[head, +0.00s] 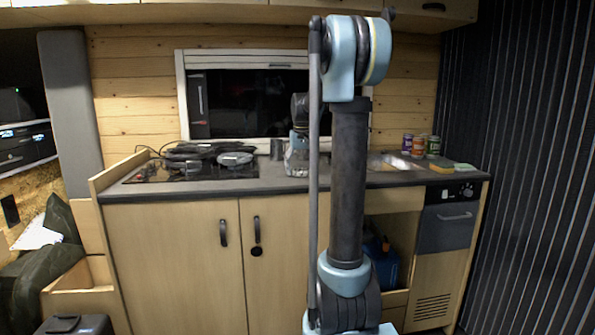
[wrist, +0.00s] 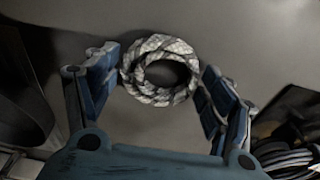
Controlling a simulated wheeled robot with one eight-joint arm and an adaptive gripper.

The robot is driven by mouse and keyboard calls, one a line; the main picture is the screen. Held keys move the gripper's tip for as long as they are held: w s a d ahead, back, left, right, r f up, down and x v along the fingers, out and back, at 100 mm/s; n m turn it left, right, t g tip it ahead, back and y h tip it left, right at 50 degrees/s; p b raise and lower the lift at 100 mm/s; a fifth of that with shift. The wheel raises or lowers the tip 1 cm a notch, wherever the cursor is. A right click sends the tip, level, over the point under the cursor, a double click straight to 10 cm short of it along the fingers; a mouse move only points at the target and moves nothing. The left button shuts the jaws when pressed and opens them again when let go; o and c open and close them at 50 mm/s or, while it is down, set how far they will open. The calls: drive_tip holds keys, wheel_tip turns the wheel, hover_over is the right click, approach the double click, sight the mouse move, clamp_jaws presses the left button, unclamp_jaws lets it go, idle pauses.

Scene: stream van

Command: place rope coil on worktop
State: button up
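The rope coil (wrist: 142,88) is a round ring of grey-and-white rope. In the wrist view it lies against the plain grey surface of the worktop, between the fingertips of my gripper (wrist: 161,78). The blue fingers are spread wide, one on each side of the coil, with little or no space beside it. I cannot tell if they touch it. In the head view my gripper (head: 297,158) is low over the middle of the worktop (head: 262,183).
A hob with dark cables and grey items (head: 205,160) is on the left of the worktop. A sink (head: 390,162), several coloured cans (head: 419,146) and a sponge (head: 441,167) are on the right. A dark mug (head: 277,149) stands behind my gripper.

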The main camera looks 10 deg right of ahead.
drive_tip(key=o, duration=0.3)
wheel_tip(320, 180, up, 12)
drive_tip(key=s, duration=0.2)
drive_tip(key=s+f, duration=0.6)
drive_tip(key=s, duration=0.5)
drive_tip(key=s+f, duration=0.6)
drive_tip(key=s, duration=0.5)
drive_tip(key=shift+t, duration=0.3)
drive_tip(key=s+f, duration=0.5)
drive_tip(key=f, duration=0.1)
drive_tip(key=s+f, duration=0.6)
drive_tip(key=s+a+f, duration=0.1)
drive_tip(key=s+f, duration=0.4)
drive_tip(key=f, duration=0.2)
drive_tip(key=shift+s+a, duration=0.1)
drive_tip(key=shift+s, duration=0.15)
